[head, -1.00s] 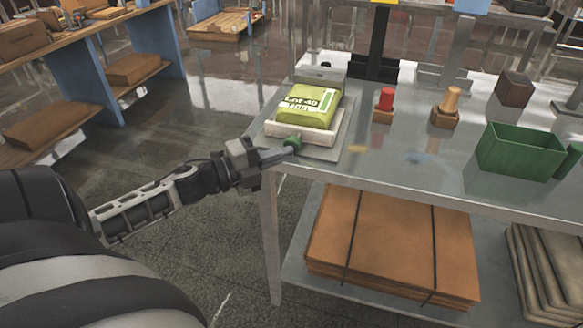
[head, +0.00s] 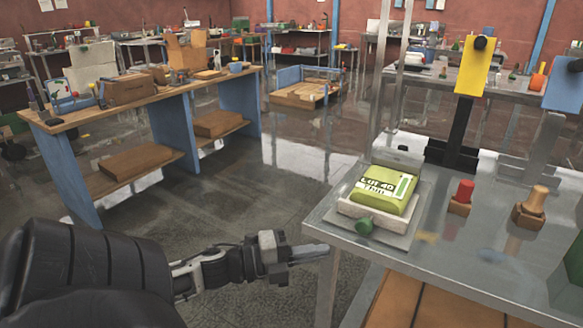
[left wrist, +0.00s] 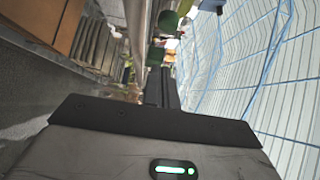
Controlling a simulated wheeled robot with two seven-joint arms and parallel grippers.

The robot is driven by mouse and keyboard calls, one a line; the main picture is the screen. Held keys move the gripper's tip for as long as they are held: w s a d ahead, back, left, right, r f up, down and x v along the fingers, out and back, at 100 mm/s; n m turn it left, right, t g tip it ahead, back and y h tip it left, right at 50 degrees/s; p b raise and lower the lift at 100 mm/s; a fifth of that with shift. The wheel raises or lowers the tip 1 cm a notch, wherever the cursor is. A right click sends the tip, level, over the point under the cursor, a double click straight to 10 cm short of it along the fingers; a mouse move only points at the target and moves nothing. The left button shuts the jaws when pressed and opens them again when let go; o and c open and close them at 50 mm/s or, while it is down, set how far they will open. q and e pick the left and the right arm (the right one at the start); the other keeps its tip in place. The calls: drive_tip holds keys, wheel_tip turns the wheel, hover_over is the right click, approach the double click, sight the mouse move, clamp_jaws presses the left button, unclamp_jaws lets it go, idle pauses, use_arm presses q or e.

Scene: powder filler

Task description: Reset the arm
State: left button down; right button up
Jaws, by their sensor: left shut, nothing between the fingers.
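My left gripper (head: 308,252) comes in from the left in the head view, pointing right. Its fingers are together with nothing between them. It is apart from and to the left of the metal table's (head: 400,252) front left corner. In the left wrist view the shut fingers (left wrist: 161,88) point up from the wrist housing. My right gripper is in neither view. A green bag with a printed lot label (head: 385,188) lies on a white tray-like scale (head: 352,210) at the table's left end. A green knob (head: 364,225) is on the scale's front.
A red-topped stamp (head: 464,192) and a wooden-handled one (head: 535,203) stand right of the bag. A wooden bench (head: 150,98) with blue side panels is at the left. Open floor lies between bench and table.

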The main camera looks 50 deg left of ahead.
use_arm(q)
drive_tip(key=v, duration=0.4)
drive_tip(key=shift+s, duration=0.15)
drive_tip(key=s+d+f+n+g+y, duration=0.1)
drive_tip(key=d+f+n+g+y, duration=0.1)
drive_tip(key=d+f+n, duration=0.6)
drive_tip(key=s+d+f+n+g+y, duration=0.2)
drive_tip(key=d+f+n+g, duration=0.2)
drive_tip(key=d+f+n, duration=0.5)
drive_tip(key=d+n, duration=0.3)
drive_tip(key=d, duration=0.3)
drive_tip(key=shift+d+f, duration=0.15)
drive_tip(key=shift+f, duration=0.15)
